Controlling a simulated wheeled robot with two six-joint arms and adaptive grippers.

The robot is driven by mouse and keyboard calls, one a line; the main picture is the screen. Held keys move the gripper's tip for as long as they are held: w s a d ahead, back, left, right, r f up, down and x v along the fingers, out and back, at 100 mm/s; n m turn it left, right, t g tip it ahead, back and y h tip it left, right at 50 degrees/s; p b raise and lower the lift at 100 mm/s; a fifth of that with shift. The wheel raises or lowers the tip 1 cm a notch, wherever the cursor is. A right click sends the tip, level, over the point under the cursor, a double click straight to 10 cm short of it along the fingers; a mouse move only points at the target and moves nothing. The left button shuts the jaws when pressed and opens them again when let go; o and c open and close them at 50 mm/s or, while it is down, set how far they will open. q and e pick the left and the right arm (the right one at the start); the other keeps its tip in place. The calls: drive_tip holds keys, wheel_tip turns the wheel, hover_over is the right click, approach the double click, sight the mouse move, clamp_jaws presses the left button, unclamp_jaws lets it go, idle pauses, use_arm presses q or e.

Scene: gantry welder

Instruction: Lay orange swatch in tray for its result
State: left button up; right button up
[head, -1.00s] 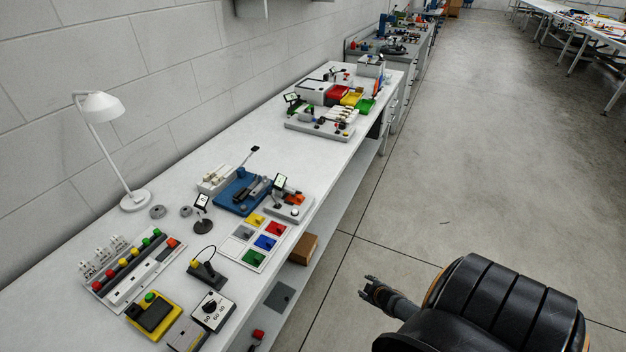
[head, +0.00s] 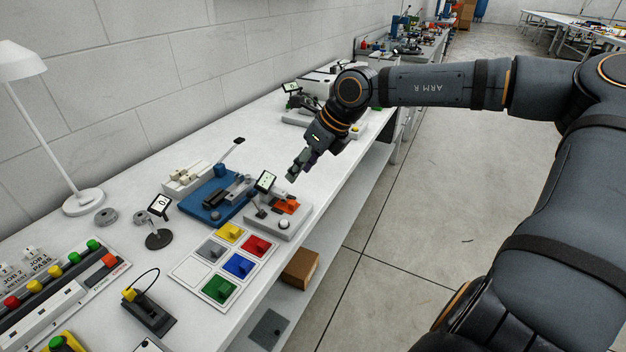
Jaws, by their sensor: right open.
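The orange swatch (head: 287,206) sits on a grey device (head: 270,224) that has a small tilted screen (head: 265,182); the screen's reading is too small to make out. A white tray (head: 262,267) with coloured squares lies in front of the device, to its lower left. It shows yellow, grey, red, blue and green pieces, and a bare white cell at its left. My right gripper (head: 297,172) is open and empty above the bench, just behind and above the orange swatch, not touching it. My left gripper is out of view.
A blue fixture (head: 207,206) stands behind the grey device. A button panel (head: 60,300) and white lamp (head: 83,202) are further left. A brown box (head: 301,268) sits on the lower shelf.

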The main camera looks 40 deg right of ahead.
sight(294, 203)
drive_tip(key=shift+n+g+h, duration=0.5)
drive_tip(key=shift+n+h, duration=0.1)
drive_tip(key=shift+h, duration=0.1)
drive_tip(key=x, duration=0.3)
drive_tip(key=s+x, duration=0.1)
drive_tip(key=x, duration=0.2)
drive_tip(key=s+x, duration=0.1)
drive_tip(key=x, duration=0.2)
drive_tip(key=shift+w+d+f, duration=0.1)
drive_tip(key=shift+d+f, duration=0.05)
drive_tip(key=shift+f, duration=0.35)
drive_tip(key=shift+w+f, duration=0.3)
drive_tip(key=shift+f, duration=0.25)
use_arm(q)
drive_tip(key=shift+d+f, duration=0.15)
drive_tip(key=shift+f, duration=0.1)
